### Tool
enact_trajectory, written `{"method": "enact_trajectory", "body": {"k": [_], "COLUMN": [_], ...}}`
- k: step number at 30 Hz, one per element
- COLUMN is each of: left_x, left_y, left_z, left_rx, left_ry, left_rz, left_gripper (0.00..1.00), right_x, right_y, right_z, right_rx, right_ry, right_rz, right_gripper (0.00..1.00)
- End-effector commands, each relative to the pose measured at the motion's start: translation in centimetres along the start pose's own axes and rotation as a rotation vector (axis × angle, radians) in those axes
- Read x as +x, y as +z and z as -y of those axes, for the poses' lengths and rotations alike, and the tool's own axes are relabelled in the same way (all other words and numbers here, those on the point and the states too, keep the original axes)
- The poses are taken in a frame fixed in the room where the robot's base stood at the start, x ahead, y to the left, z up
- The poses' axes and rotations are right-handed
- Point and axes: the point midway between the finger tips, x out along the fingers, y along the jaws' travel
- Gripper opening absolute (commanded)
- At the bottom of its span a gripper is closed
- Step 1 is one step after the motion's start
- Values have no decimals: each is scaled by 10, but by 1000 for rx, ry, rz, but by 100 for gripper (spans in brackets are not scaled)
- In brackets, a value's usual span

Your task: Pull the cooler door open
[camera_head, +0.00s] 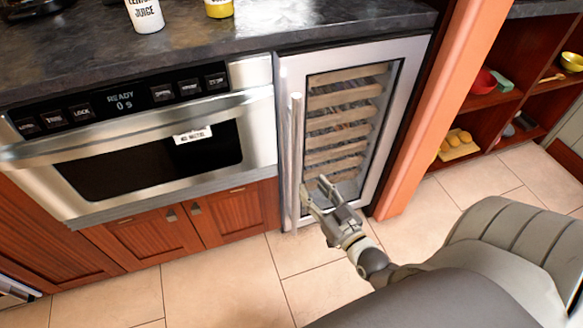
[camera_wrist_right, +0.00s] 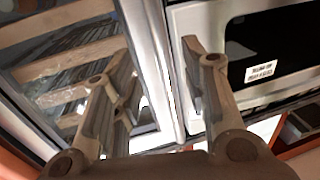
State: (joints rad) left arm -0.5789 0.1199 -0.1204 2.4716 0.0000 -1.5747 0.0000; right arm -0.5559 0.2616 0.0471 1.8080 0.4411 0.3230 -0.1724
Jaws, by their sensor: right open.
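The cooler door (camera_head: 345,56) has a silver frame around a glass pane with several wooden racks behind it. It looks closed. Its long vertical silver handle (camera_head: 296,140) runs along the left side of the door. My right gripper (camera_head: 317,188) is open at the lower part of the handle, in front of the door. In the right wrist view the handle (camera_wrist_right: 152,60) passes between the two spread fingers of the gripper (camera_wrist_right: 157,58), with gaps beside it. I cannot tell whether a finger touches it. My left gripper is not in view.
A microwave drawer (camera_head: 150,165) is left of the cooler, above wooden cabinets (camera_head: 150,235). The dark counter (camera_head: 290,20) holds a white juice container (camera_head: 145,14) and a yellow one (camera_head: 218,8). An orange post (camera_head: 440,110) stands right of the cooler. Tiled floor (camera_head: 220,285) is clear in front.

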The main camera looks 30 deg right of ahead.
Motion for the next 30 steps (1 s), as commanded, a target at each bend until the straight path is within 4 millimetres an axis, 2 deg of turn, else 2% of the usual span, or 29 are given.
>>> {"method": "enact_trajectory", "body": {"k": [15, 21, 30], "left_x": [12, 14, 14], "left_y": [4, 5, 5], "left_z": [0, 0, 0], "left_rx": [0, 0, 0], "left_ry": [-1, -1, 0], "left_rz": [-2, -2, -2], "left_gripper": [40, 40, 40], "right_x": [82, 97, 100], "right_y": [2, 1, 1], "right_z": [0, 0, 0], "right_rx": [1, 0, 0], "right_ry": [-1, -1, -1], "right_rz": [1, 3, 4], "right_gripper": [41, 41, 41]}}
